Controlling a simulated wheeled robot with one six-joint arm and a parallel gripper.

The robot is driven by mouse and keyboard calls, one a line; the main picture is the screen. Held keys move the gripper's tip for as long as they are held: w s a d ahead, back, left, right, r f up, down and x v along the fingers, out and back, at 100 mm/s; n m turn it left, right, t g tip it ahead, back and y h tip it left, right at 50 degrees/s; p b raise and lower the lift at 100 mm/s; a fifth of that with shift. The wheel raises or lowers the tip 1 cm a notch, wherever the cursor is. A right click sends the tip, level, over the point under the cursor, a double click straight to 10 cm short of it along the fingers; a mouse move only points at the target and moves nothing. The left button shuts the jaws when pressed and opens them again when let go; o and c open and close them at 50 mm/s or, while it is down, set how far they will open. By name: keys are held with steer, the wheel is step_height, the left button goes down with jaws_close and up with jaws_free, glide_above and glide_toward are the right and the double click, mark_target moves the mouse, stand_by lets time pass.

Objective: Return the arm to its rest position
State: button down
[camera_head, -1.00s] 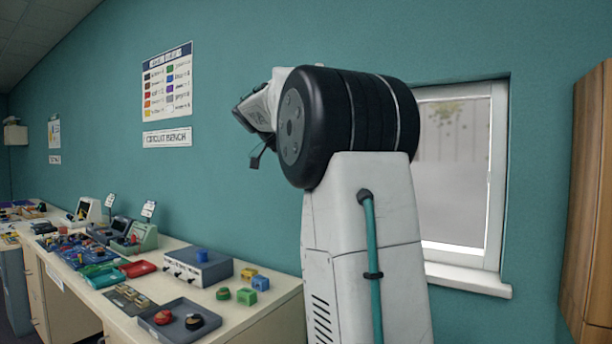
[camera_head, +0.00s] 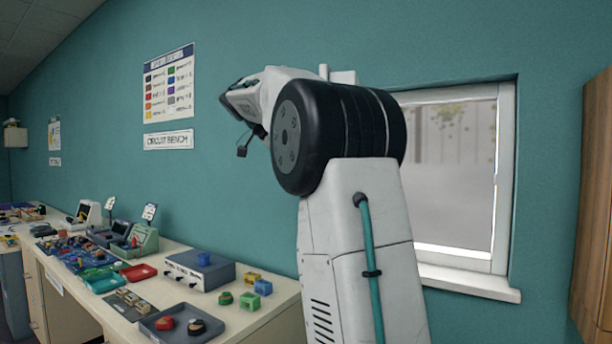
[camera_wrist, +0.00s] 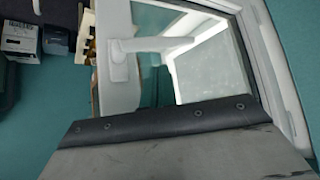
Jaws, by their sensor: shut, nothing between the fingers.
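My arm (camera_head: 340,130) rises in the middle of the head view, its white upright link topped by a big black joint. The far end of the arm points left, with a white and dark wrist part (camera_head: 250,98) beside the joint. My gripper (camera_head: 242,151) shows only as a small dark tip hanging below the wrist, against the teal wall. It is shut, with nothing seen in it, and is high above the bench, touching nothing. The rest of the gripper is hidden behind the wrist and joint. The fingertips cannot be made out in the wrist view.
A long bench (camera_head: 262,318) on the left holds a grey tray (camera_head: 180,325), a grey box (camera_head: 200,270), coloured blocks and instruments. A window (camera_head: 455,170) is behind my arm, and a wooden cabinet (camera_head: 594,215) stands at the right. The wrist view also shows a window frame (camera_wrist: 285,85).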

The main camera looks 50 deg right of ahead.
steer(key=shift+w+a+r, duration=0.3)
steer(key=shift+w+r, duration=0.55)
steer(key=shift+r, duration=0.15)
steer(key=shift+w+a+r, duration=0.3)
steer(key=shift+w+r, duration=0.55)
steer(key=shift+r, duration=0.1)
step_height(320, 180, down, 8)
steer(key=w+a+n+t, duration=0.1)
steer(key=w+n, duration=0.1)
steer(key=n, duration=0.6)
steer(key=s+a+f+n+t+y, duration=0.2)
steer(key=s+a+f+n, duration=0.1)
steer(key=a+f+n, duration=0.5)
steer(key=s+a+f+n+t+y, duration=0.1)
steer(key=s+a+f+n, duration=0.3)
steer(key=s+a+f, duration=0.5)
steer(key=s+a+f+n+t+y, duration=0.2)
steer(key=s+a+f+n, duration=0.3)
steer(key=s+a+f, duration=0.4)
steer(key=s+a+y, duration=0.1)
steer(key=s+a, duration=0.2)
steer(key=a, duration=0.3)
steer(key=shift+s+a+t+y, duration=0.3)
steer(key=shift+s+a+y, duration=0.05)
steer(key=shift+a+y, duration=0.05)
